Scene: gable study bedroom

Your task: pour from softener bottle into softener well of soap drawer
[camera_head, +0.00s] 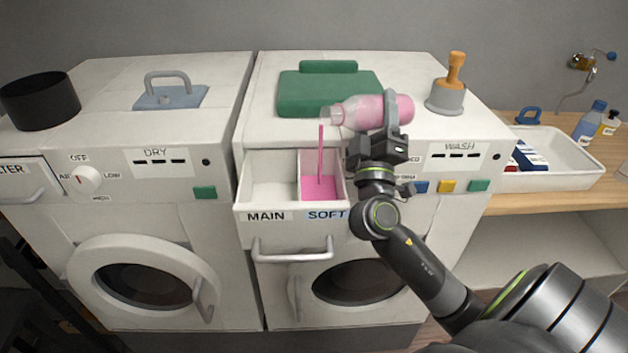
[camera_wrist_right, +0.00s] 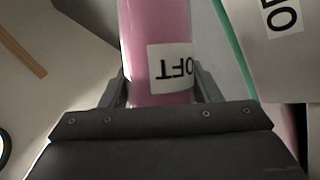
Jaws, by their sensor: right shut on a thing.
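The pink softener bottle (camera_head: 372,112) lies tilted on its side above the open soap drawer (camera_head: 268,215), its clear neck pointing left. A thin pink stream (camera_head: 320,155) falls from the mouth into the softener well (camera_head: 318,189), marked SOFT, where pink liquid covers the floor. The main well (camera_head: 272,190) beside it on the left looks empty. My right gripper (camera_head: 388,122) is shut around the bottle's body. The right wrist view shows the bottle (camera_wrist_right: 152,45) between the fingers with part of its label. My left gripper is not in view.
A white tray (camera_head: 575,178) and small bottles (camera_head: 590,121) sit on the wooden counter. The drawer's handle (camera_head: 292,257) juts forward.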

